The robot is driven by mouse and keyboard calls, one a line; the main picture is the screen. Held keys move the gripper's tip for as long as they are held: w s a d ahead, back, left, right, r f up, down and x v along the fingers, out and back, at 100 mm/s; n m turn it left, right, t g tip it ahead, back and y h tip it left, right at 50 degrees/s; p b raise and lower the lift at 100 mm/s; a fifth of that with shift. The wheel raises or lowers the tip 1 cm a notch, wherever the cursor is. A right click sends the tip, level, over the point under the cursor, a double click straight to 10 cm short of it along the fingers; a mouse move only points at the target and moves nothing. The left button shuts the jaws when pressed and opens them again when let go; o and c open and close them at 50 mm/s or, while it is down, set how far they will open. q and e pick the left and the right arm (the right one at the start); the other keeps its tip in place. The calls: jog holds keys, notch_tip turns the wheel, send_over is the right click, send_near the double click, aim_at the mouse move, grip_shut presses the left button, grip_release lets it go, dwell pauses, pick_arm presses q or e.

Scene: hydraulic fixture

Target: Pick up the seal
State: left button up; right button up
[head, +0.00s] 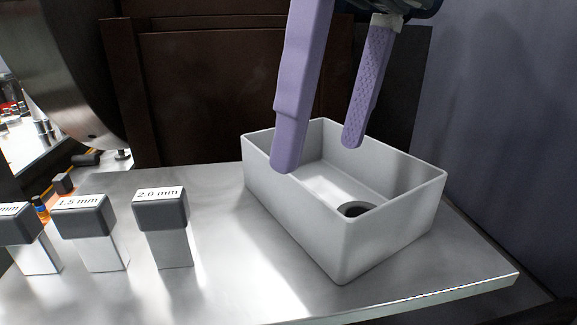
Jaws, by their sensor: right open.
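The seal (357,209) is a small dark ring lying in the light grey open box (300,226), towards its front right inside corner. The box's front wall hides part of the ring. My right gripper (320,160) has two purple fingers hanging down from the top of the head view. They are wide apart with nothing between them. The fingertips are over the back part of the box, apart from the ring. My left gripper does not show.
Several grey blocks with dark caps stand on the metal table at the left; one reads 2.0 mm (161,208) and one 1.5 mm (84,218). The table's edge (430,301) runs along the front right. A purple-grey wall (510,130) rises at the right, dark brown panels (210,90) behind.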

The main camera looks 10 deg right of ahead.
aim_at(365, 202)
jog(key=w+d+h, duration=0.2)
jog(key=d, duration=0.3)
jog(key=shift+m, duration=0.4)
jog(key=f+b, duration=0.1)
jog(key=f, duration=0.8)
jog(key=shift+a+f, duration=0.15)
jog(key=shift+a, duration=0.05)
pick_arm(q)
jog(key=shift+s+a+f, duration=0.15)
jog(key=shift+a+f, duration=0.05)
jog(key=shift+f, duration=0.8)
pick_arm(e)
jog(key=shift+w, duration=0.1)
jog(key=c, duration=1.4)
